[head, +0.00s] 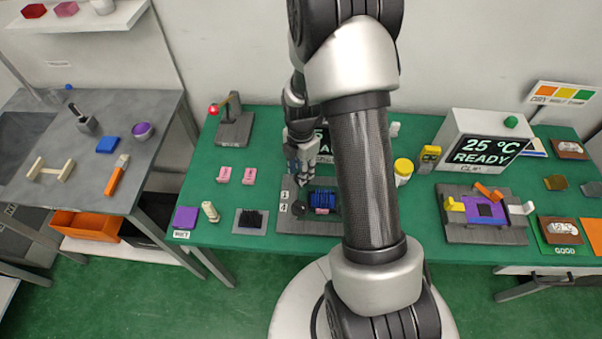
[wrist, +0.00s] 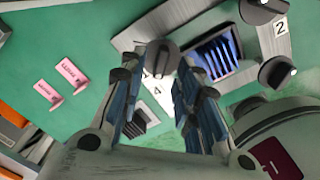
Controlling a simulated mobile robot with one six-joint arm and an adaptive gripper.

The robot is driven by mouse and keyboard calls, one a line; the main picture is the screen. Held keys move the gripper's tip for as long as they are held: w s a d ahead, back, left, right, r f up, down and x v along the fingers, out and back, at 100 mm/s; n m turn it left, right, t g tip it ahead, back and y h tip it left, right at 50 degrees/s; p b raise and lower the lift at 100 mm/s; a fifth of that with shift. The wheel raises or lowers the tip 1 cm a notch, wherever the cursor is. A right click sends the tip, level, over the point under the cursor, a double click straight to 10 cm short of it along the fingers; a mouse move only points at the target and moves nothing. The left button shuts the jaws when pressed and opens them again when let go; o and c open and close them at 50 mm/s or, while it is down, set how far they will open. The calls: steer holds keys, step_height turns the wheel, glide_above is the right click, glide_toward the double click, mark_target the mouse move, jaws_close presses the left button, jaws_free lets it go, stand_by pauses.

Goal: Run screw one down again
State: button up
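A grey fixture plate (head: 290,222) on the green bench carries dark knob-headed screws and a blue ribbed block (head: 323,198). In the wrist view one screw knob (wrist: 161,60) sits beside a label 4, and another knob (wrist: 275,73) is near a label 2. A third knob (wrist: 262,9) is at the top edge. I cannot read a label 1; my arm covers part of the plate in the head view. My gripper (head: 301,178) is above the plate's left part, fingers down. Its fingers (wrist: 163,78) are apart, with the knob by label 4 appearing between their tips; contact is unclear.
Two pink labelled pieces (head: 237,175) lie left of the plate. A black bristled block (head: 250,219) and a purple pad (head: 186,217) are at the front left. A display box (head: 478,145) reads 25 °C READY. A yellow-capped jar (head: 403,170) stands right of my arm.

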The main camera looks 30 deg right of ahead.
steer(key=shift+f, duration=0.75)
steer(key=shift+c, duration=0.4)
jaws_close()
